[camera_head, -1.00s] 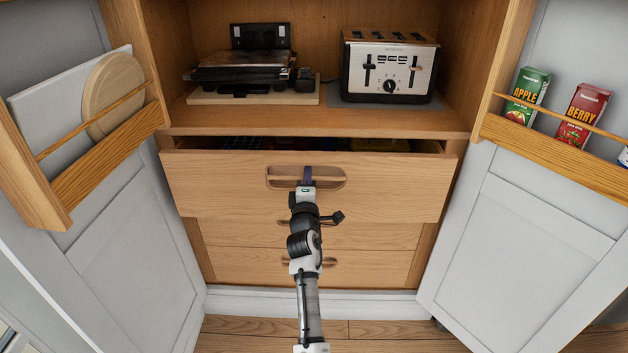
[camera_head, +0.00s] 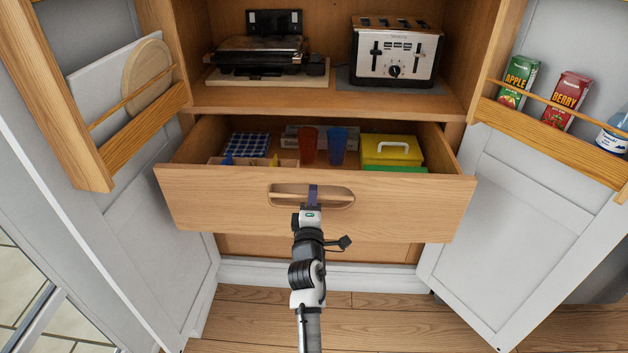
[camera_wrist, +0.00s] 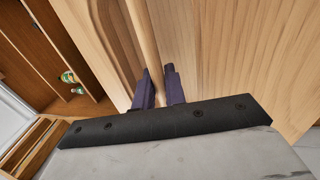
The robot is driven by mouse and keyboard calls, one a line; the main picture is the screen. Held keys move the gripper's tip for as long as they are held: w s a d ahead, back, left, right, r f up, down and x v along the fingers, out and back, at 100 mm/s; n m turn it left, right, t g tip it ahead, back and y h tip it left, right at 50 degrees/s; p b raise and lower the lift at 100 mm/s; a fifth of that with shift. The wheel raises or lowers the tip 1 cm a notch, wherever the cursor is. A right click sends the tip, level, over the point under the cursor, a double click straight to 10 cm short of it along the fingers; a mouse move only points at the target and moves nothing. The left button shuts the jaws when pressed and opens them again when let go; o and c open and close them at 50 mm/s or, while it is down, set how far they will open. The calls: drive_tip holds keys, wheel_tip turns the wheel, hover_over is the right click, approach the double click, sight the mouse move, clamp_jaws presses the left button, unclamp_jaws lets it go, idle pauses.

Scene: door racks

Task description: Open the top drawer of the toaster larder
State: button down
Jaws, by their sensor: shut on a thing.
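The top drawer (camera_head: 210,200) of the wooden larder is pulled well out, and its inside shows from above. Its front has an oval cut-out handle (camera_head: 338,196). My gripper (camera_head: 312,192) is at this handle, in the middle of the drawer front, and is shut on its bar. In the wrist view the two dark purple fingers (camera_wrist: 160,88) stand on either side of the pale wooden handle bar (camera_wrist: 146,40). The toaster (camera_head: 394,52) stands on the larder shelf above the drawer.
The drawer holds a yellow box (camera_head: 391,149), a red cup (camera_head: 308,145), a blue cup (camera_head: 338,146) and a checked cloth (camera_head: 248,145). A grill (camera_head: 262,58) sits left of the toaster. The open left door (camera_head: 130,215) and right door (camera_head: 530,215) flank the drawer. Wooden floor (camera_head: 380,330) lies below.

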drive_tip(key=r+v, duration=0.1)
drive_tip(key=v, duration=0.6)
drive_tip(key=shift+s+r+p, duration=0.3)
drive_tip(key=shift+s+p, duration=0.1)
drive_tip(key=shift+s, duration=0.15)
drive_tip(key=c, duration=1.5)
unclamp_jaws()
drive_tip(key=shift+r, duration=0.1)
